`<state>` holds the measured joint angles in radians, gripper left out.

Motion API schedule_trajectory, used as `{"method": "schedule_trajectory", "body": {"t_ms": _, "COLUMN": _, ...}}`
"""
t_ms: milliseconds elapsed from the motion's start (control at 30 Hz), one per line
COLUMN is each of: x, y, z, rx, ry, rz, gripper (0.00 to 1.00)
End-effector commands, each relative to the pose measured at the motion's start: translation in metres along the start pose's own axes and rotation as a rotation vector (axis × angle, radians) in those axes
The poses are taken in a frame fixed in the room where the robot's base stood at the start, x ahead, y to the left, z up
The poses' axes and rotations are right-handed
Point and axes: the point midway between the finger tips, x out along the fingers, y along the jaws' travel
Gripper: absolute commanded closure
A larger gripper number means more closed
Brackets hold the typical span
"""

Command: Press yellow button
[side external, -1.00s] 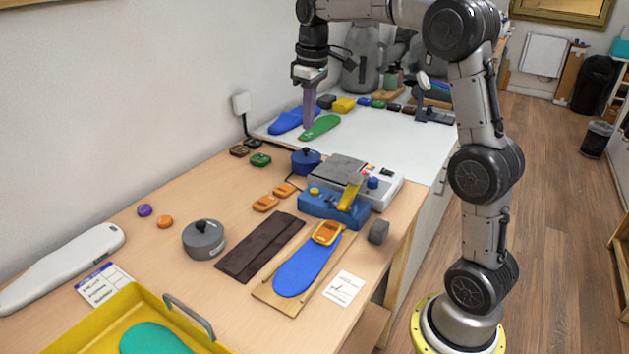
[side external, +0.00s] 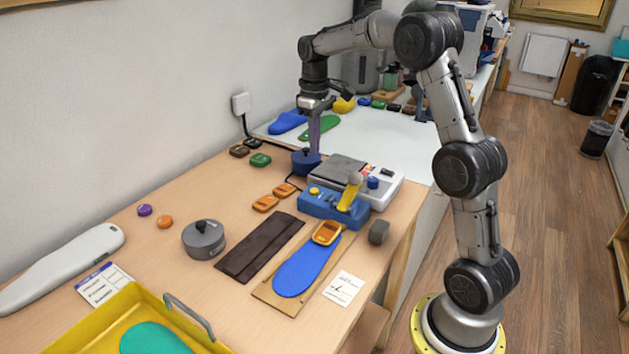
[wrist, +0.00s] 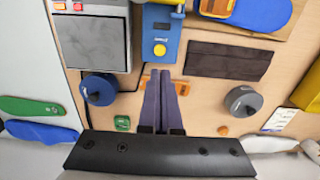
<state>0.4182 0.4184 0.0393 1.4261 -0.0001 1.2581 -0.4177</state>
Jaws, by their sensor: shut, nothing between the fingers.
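The yellow button (side external: 314,190) is a small round cap on top of a blue press unit (side external: 325,205), which also has a yellow lever (side external: 349,193) with a pale knob. In the wrist view the yellow button (wrist: 159,50) is uncovered, just beyond my fingertips, on the blue unit (wrist: 160,22). My gripper (side external: 314,150) points down, shut and empty. In the side view its tips overlap the round blue pot (side external: 305,164), left of and behind the button. In the wrist view my gripper (wrist: 160,73) shows two closed purple-grey fingers.
A grey-topped machine (side external: 337,171) with a red button and blue knob stands beside the blue unit. Orange pieces (side external: 265,203), a dark brown strip (side external: 258,248), a grey round pot (side external: 203,239) and a blue insole (side external: 300,268) on a board lie nearby.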

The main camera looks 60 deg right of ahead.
Motion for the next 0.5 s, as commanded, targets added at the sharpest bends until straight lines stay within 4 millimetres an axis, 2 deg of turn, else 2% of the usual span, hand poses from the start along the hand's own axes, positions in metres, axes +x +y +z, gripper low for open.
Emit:
{"method": "schedule_trajectory", "body": {"t_ms": 300, "x": 0.064, "y": -0.001, "z": 0.001, "rx": 0.0, "ry": -0.005, "rz": -0.002, "gripper": 1.0}}
{"method": "schedule_trajectory", "body": {"t_ms": 500, "x": 0.095, "y": 0.0, "z": 0.001, "rx": 0.0, "ry": -0.003, "rz": -0.001, "gripper": 1.0}}
